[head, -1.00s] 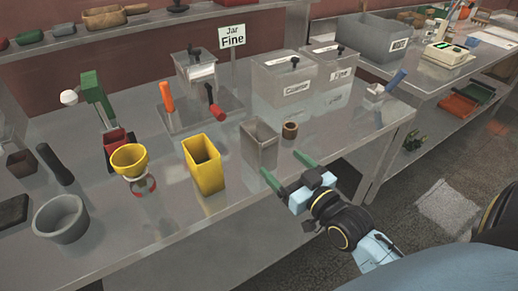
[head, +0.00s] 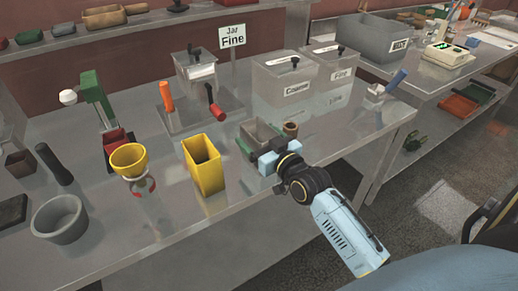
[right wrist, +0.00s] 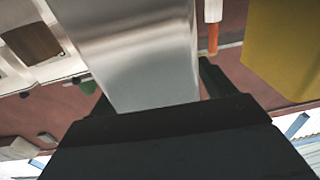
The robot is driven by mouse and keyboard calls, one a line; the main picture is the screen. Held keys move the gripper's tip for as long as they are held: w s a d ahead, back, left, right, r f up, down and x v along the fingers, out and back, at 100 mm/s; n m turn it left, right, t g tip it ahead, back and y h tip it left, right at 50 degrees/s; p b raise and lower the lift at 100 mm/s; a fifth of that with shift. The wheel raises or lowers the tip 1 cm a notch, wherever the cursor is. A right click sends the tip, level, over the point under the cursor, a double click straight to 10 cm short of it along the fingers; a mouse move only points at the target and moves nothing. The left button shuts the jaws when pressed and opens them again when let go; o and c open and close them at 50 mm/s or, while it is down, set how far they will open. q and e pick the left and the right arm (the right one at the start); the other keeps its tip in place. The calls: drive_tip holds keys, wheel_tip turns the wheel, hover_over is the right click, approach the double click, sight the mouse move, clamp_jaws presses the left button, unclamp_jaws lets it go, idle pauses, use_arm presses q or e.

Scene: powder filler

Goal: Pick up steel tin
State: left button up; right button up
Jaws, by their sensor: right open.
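The steel tin (head: 263,130) is a grey, open-topped square container standing on the metal table. In the right wrist view the tin (right wrist: 145,50) fills the space between the fingers (right wrist: 152,92). I cannot tell whether the fingers touch it. My left gripper is not in view.
A yellow square tin (head: 204,165) stands close to the left of my right gripper. Lidded bins labelled Coarse (head: 283,85) and Fine (head: 337,70) stand behind. The table's front edge is near my arm.

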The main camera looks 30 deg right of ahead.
drive_tip(key=c, duration=1.2)
drive_tip(key=shift+o, duration=0.2)
